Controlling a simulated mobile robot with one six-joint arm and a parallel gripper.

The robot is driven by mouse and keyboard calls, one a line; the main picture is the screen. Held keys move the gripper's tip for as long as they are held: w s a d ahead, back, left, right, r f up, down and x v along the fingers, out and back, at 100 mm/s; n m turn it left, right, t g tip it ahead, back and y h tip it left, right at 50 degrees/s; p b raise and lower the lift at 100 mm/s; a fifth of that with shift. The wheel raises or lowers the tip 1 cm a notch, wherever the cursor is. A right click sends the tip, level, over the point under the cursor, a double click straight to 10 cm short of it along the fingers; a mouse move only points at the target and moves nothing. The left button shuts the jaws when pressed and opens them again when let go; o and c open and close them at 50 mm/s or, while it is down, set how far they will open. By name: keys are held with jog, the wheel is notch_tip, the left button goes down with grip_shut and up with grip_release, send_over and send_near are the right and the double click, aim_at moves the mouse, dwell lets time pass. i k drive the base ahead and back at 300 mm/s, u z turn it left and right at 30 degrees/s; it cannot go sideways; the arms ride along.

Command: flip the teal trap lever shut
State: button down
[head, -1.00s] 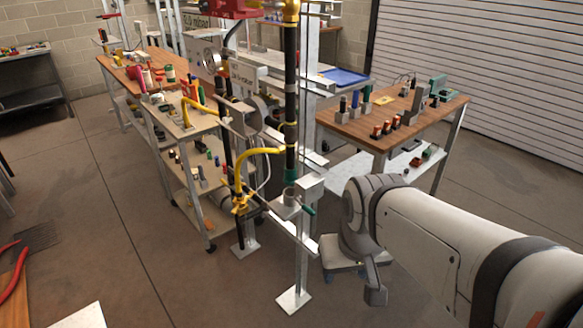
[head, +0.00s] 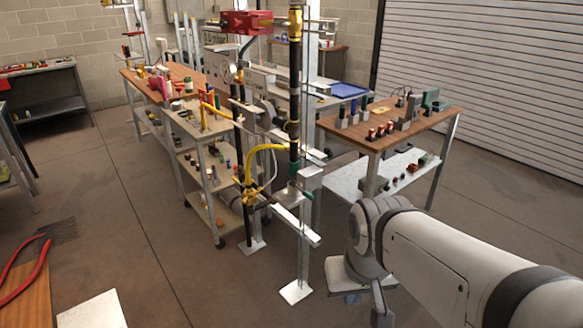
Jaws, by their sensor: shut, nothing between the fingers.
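A teal fitting (head: 294,168) sits low on the black vertical pipe (head: 294,95), in the middle of the head view. A small teal lever (head: 307,194) sticks out just below it, beside the grey metal bracket. It is too small to tell its exact angle. My arm comes in from the lower right and bends down at a grey joint. Its dark grey end, my gripper (head: 382,312), is at the bottom edge, below and right of the lever and clearly apart from it. It looks narrow and shut, with nothing visible in it; the fingers cannot be told apart.
A yellow hose (head: 262,150) curves beside the pipe. The stand's post ends in a floor plate (head: 296,292). A wooden-topped table (head: 425,125) with small parts stands right, a shelved cart (head: 195,160) left. Red-handled pliers (head: 28,275) lie lower left. Floor between is open.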

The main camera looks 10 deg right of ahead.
aim_at(300, 185)
jog(key=u, duration=0.1)
jog(key=i, duration=1.35)
jog(key=z, duration=0.25)
